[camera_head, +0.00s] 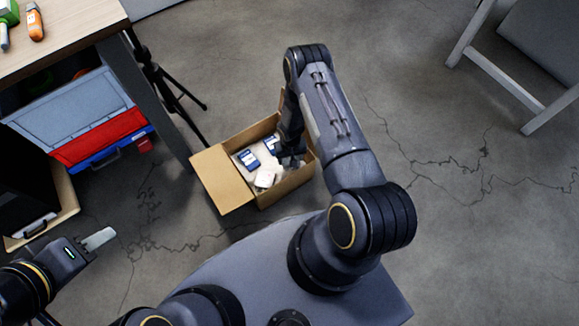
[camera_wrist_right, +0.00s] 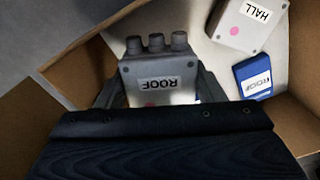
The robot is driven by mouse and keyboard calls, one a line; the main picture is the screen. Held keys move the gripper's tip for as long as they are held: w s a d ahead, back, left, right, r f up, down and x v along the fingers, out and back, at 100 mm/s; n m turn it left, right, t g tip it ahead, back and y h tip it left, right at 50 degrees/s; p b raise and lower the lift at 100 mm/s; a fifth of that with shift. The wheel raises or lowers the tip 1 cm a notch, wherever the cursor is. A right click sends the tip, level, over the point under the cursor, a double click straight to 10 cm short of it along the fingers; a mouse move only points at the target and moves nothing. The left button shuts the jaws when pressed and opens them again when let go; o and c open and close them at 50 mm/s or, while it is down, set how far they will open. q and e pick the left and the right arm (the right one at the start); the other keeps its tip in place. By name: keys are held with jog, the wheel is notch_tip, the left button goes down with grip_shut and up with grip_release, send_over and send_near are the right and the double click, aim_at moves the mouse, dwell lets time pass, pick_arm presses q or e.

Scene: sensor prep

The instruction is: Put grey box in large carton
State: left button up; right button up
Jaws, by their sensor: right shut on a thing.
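The large carton (camera_head: 226,196) stands open on the floor, its near-left flap folded out; its wall also shows in the right wrist view (camera_wrist_right: 85,75). My right gripper (camera_head: 290,157) reaches down into the carton. In the right wrist view its fingers (camera_wrist_right: 161,92) are shut on the sides of a grey box (camera_wrist_right: 158,70) with a ROOF label, a pink dot and three dark round connectors. Whether this box touches the carton's bottom is unclear. My left gripper (camera_head: 98,239) is at the lower left, away from the carton; its finger gap is not visible.

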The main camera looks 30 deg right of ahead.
jog(key=shift+f+b, duration=0.95)
jog(key=shift+f, duration=2)
jog(key=shift+f, duration=0.2)
jog(key=o, duration=1)
jog(key=shift+r, duration=0.2)
